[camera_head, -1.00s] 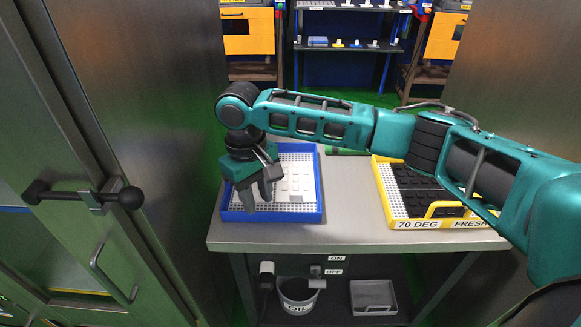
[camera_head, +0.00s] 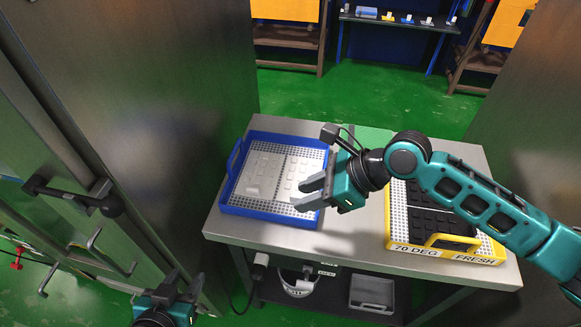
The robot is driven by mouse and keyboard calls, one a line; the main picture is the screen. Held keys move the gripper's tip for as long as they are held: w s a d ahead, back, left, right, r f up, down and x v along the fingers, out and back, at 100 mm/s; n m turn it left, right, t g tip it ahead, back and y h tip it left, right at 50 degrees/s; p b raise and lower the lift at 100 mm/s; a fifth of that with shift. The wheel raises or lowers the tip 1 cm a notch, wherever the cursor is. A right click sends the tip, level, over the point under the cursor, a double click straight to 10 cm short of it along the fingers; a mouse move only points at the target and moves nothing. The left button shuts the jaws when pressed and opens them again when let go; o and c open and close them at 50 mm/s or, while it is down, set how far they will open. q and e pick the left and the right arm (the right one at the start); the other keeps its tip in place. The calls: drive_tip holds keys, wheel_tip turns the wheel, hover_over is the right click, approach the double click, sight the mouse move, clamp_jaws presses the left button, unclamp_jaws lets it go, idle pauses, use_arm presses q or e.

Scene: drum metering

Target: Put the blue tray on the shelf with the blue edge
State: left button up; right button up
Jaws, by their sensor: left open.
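The blue tray (camera_head: 270,216) sits at the left of the grey table, with a white perforated bed and pale parts on it. My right gripper (camera_head: 303,193) is over the tray's right edge, pointing left. Its fingers are apart with nothing seen between them; I cannot tell if they touch the tray. My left gripper (camera_head: 180,285) is low at the bottom left, away from the tray, open and partly cut off by the frame. I cannot make out for sure which shelf has the blue edge.
A yellow tray (camera_head: 433,251) marked "70 DEG" and "FRESH" stands at the table's right (camera_head: 340,235), partly behind my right arm. A metal cabinet with handles (camera_head: 80,200) is on the left. A rack shelf (camera_head: 395,22) stands at the back. Green floor lies between.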

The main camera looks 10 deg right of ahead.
drive_tip(key=b, duration=0.2)
hover_over(268, 213)
drive_tip(key=s+d, duration=0.2)
drive_tip(key=d, duration=0.1)
drive_tip(key=f, duration=0.5)
drive_tip(key=shift+w+f, duration=0.15)
drive_tip(key=shift+w, duration=0.1)
drive_tip(key=x, duration=0.3)
drive_tip(key=b+x, duration=0.1)
drive_tip(key=x, duration=0.1)
drive_tip(key=shift+w+d+f, duration=0.15)
drive_tip(key=shift+w+f, duration=0.1)
drive_tip(key=shift+w, duration=0.05)
drive_tip(key=shift+c, duration=0.3)
clamp_jaws()
drive_tip(key=shift+r, duration=0.1)
